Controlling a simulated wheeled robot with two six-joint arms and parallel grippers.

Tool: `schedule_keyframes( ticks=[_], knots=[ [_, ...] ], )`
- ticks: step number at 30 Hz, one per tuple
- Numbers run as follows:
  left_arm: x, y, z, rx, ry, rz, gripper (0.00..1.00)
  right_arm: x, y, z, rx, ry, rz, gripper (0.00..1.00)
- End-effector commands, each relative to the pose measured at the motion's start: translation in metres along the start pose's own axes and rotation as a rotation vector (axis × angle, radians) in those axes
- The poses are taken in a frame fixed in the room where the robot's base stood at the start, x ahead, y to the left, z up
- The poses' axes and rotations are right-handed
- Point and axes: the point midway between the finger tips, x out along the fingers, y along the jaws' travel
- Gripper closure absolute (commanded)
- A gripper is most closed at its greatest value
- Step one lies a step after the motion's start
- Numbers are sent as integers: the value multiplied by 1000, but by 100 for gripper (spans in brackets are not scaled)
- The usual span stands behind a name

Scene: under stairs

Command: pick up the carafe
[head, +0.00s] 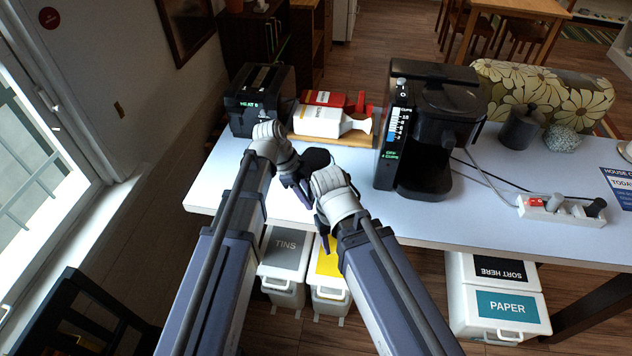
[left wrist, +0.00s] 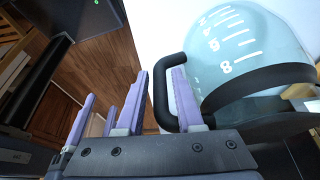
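The carafe shows large in the left wrist view, with a clear glass body (left wrist: 235,50), white scale marks, a dark band and a black loop handle (left wrist: 161,95). In the head view only its black top (head: 317,158) shows between my two grippers, near the table's front edge; the rest is hidden. My left gripper (head: 294,178) is at its left side. In the left wrist view the left fingers (left wrist: 160,100) are apart, one on each side of the handle's bar, with a narrow gap on the outer side. My right gripper (head: 325,222) is close in front; its fingertips are unclear.
A black coffee maker (head: 425,130) stands right of the carafe. A black device (head: 262,98) and a wooden board (head: 335,140) with a bottle (head: 330,121) are behind. A power strip (head: 560,210) lies at right. Bins (head: 285,270) stand below the table.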

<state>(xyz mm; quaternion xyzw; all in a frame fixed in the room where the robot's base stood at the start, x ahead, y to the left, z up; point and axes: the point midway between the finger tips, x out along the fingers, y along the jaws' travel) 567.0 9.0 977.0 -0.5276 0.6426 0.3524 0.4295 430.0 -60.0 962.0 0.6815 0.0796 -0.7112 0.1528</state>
Motion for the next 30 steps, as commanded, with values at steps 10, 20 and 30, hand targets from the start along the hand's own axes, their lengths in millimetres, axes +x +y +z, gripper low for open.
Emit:
schedule_keyframes(
  ticks=[10,20,30],
  knots=[
    [-1,0,0,0,0,0,82,-1,0,0,0,0,0,50],
    [-1,0,0,0,0,0,100,-1,0,0,0,0,0,50],
    [-1,0,0,0,0,0,100,-1,0,0,0,0,0,50]
  ],
)
